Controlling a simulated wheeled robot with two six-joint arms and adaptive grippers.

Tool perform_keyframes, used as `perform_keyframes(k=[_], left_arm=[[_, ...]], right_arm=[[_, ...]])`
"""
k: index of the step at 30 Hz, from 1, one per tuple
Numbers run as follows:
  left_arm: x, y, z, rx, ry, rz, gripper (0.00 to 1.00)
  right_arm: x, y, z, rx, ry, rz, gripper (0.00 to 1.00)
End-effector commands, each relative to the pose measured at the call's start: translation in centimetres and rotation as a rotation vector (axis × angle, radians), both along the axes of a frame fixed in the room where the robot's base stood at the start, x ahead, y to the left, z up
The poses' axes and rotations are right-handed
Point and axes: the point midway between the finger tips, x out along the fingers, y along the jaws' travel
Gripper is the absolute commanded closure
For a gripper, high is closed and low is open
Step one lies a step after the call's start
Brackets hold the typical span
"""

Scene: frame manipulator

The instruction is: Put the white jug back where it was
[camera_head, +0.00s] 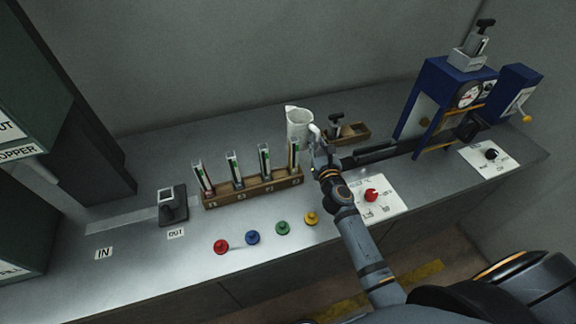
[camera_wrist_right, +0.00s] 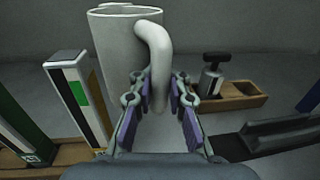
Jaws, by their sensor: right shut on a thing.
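The white jug (camera_head: 298,126) stands upright toward the back of the counter, just right of the wooden rack. Its handle faces my right gripper (camera_head: 317,152). In the right wrist view the jug (camera_wrist_right: 113,50) fills the upper middle, and my right gripper (camera_wrist_right: 160,92) has its fingers on either side of the handle's lower part, shut on it. Whether the jug's base touches the counter is hidden by the gripper and rack. My left gripper is not in view.
A wooden rack (camera_head: 254,190) with several upright holders stands close left of the jug. A small wooden tray (camera_head: 352,132) with a black-handled tool is to its right. Coloured knobs line the front. A blue press (camera_head: 428,90) stands at the right.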

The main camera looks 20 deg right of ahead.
Motion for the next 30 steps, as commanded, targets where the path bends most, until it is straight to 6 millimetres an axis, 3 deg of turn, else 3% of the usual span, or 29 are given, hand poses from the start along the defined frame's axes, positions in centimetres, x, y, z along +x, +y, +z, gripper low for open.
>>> perform_keyframes(k=[5, 13, 19, 26, 30], left_arm=[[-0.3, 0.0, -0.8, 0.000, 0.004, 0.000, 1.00], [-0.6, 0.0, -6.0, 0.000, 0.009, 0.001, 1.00], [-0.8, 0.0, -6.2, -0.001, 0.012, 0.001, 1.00], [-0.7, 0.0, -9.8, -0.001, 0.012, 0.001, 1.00], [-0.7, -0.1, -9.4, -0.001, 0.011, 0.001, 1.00]], right_arm=[[0.0, 0.0, -0.7, 0.000, -0.001, 0.000, 1.00], [0.0, 0.0, -6.3, 0.000, -0.001, 0.001, 1.00], [0.0, 0.0, -6.5, 0.000, -0.002, 0.001, 1.00], [0.0, 0.0, -10.2, 0.000, -0.002, 0.000, 1.00], [0.0, 0.0, -9.8, 0.000, -0.002, 0.000, 1.00]])
